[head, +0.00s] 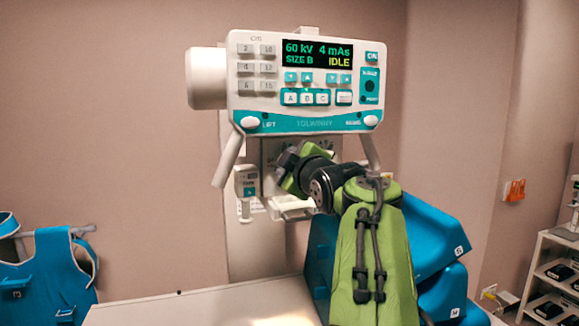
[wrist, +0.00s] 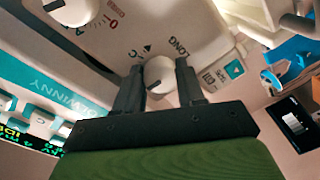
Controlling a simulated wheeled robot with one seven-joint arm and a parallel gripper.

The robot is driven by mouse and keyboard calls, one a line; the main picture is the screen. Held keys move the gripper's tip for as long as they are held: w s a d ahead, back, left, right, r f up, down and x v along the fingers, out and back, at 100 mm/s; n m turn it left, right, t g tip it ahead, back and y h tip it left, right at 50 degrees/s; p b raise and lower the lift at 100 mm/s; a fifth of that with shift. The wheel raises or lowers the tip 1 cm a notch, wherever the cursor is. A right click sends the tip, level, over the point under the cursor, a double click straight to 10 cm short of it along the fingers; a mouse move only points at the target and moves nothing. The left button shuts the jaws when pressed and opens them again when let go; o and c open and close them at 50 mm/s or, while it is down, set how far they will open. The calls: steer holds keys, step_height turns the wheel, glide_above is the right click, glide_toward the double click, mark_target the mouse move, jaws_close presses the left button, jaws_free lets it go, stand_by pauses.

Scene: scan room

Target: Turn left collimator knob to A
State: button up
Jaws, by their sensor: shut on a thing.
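The collimator (head: 268,152) hangs under the console, partly hidden by my arm. In the wrist view its face (wrist: 205,45) appears turned over, with lettering including LONG beside a white round knob (wrist: 159,76). My gripper (wrist: 160,69) is shut on this knob, one dark finger on each side. The knob has a dark pointer line; I cannot tell exactly which mark it points to. A second white knob (wrist: 72,10) is at the upper left, apart from the fingers. In the head view my gripper (head: 283,160) is at the collimator's front and the held knob is hidden.
The console (head: 305,122) above has buttons and a screen (head: 318,54) reading 60 kV, 4 mAs, SIZE B, IDLE. Slanted handles (head: 228,158) flank the collimator. A small hand control (head: 247,181) hangs at its left. A white table (head: 200,307) lies below.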

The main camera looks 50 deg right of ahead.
steer(key=shift+f, duration=0.1)
steer(key=o, duration=1)
steer(key=shift+o, duration=0.2)
steer(key=b+v, duration=0.2)
steer(key=v, duration=1.3)
steer(key=shift+s+a, duration=0.2)
steer(key=shift+s, duration=0.15)
